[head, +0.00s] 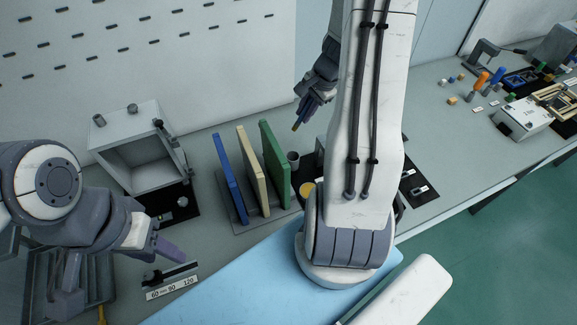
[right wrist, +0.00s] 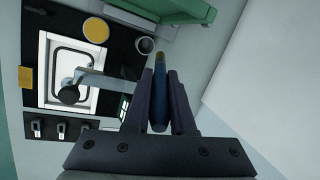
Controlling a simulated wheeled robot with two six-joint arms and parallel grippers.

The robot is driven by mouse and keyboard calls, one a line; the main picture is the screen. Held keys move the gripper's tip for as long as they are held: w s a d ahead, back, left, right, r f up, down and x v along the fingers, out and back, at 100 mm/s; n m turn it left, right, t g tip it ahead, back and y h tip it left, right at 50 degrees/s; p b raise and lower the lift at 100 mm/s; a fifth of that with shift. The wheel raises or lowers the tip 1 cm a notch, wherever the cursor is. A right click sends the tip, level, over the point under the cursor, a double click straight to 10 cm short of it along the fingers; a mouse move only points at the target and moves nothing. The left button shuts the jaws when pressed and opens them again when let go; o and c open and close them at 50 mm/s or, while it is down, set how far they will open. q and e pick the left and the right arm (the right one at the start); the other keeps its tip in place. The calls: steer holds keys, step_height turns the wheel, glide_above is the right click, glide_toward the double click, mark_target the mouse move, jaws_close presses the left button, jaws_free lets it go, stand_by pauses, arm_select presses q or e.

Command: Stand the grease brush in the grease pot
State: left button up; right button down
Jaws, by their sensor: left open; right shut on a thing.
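The grease brush (head: 299,116) has a blue handle and a tan tip. My right gripper (head: 308,104) is shut on it at the back, above the bench, with the tip pointing down. In the right wrist view the brush (right wrist: 158,98) sits between the fingers, tip outward. A grey open cup (head: 293,159), probably the grease pot, stands right of the green panel, below and apart from the brush tip. It also shows in the right wrist view (right wrist: 145,46). My left gripper (head: 121,278) is open at lower left, over the bench front.
A yellow disc (head: 307,188) lies near the cup, partly hidden by my right arm. Blue, cream and green panels (head: 274,165) stand in a rack to the left. An open grey box (head: 135,150) is further left. A perforated wall (head: 140,60) rises behind.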

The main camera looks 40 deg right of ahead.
step_height(320, 180, down, 15)
steer(key=b, duration=0.5)
steer(key=shift+w+b, duration=0.2)
steer(key=shift+b, duration=0.15)
steer(key=shift+d, duration=0.1)
steer(key=shift+f+b, duration=0.45)
steer(key=shift+b, duration=0.1)
steer(key=c, duration=0.8)
jaws_free()
steer(key=shift+r, duration=0.1)
steer(key=shift+o, duration=0.2)
